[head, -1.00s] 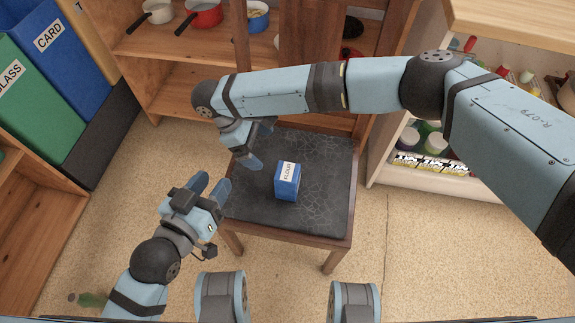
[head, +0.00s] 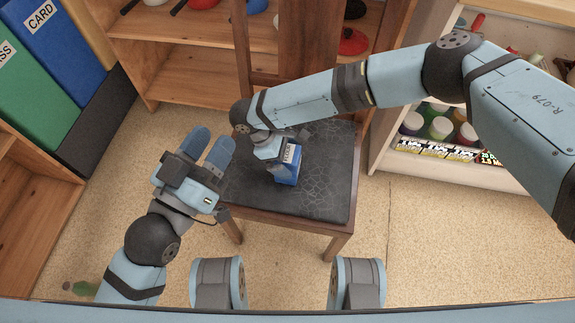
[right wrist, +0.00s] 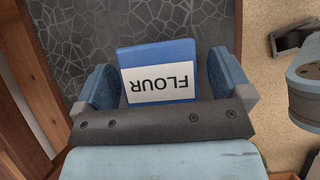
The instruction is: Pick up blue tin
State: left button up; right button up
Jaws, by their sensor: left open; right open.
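In the right wrist view the tin (right wrist: 158,55) sits between the two spread blue fingers of the right gripper (right wrist: 164,80), one on each side. I cannot tell whether either finger touches it. My left gripper (head: 208,147) is open and empty, left of the chair.
The chair's back (head: 285,40) rises behind the seat. Wooden shelves with pots stand behind, and a white shelf unit (head: 440,165) with jars is at right. Recycling bins (head: 60,55) are at left. A green bottle (head: 80,287) lies on the floor.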

jog(key=shift+d+f, duration=0.1)
jog(key=c, duration=1.3)
